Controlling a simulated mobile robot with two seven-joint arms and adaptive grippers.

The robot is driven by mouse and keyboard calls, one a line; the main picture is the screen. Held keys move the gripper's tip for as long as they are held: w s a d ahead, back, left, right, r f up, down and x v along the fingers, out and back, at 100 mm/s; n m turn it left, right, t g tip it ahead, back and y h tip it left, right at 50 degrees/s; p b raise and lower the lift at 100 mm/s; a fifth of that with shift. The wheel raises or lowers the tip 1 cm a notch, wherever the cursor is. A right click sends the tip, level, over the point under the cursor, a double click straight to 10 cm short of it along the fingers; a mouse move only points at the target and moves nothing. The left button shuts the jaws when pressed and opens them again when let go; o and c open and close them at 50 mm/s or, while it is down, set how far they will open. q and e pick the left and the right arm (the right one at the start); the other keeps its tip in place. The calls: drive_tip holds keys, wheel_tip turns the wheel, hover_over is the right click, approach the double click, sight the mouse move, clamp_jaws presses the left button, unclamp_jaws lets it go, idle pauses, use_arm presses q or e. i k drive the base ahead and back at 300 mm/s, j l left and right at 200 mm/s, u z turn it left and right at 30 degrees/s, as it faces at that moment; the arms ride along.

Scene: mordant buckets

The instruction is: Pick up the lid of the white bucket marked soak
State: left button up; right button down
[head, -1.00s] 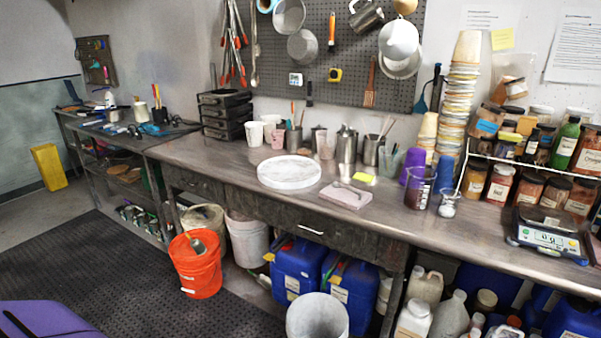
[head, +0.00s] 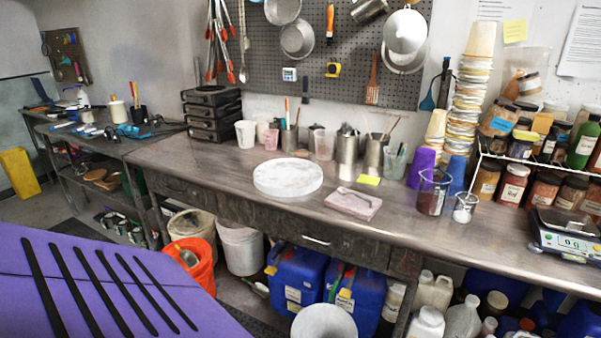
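A white, marbled round disc (head: 288,177) lies flat on the grey workbench; I cannot tell whether it is a lid. Under the bench stand a whitish bucket (head: 242,249), a cream bucket (head: 192,226) partly hidden behind an orange one, and a pale round container (head: 324,323) cut off by the bottom edge. I can read no "soak" mark on any of them. Neither of my grippers is in view.
The workbench (head: 150,155) runs across the view. A pinkish slab (head: 352,203), steel cups, a stack of paper cups, jars and a scale (head: 566,236) stand on it. Blue canisters (head: 297,277) and an orange bucket (head: 203,262) are below. The lower left is blocked.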

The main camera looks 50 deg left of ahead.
sight(280, 178)
drive_tip(key=j+z, duration=0.25)
drive_tip(key=j, duration=1.55)
drive_tip(key=k+j+z, duration=0.1)
drive_tip(key=j, duration=0.6)
drive_tip(key=k+j, duration=0.1)
drive_tip(key=j, duration=0.65)
drive_tip(key=z, duration=0.05)
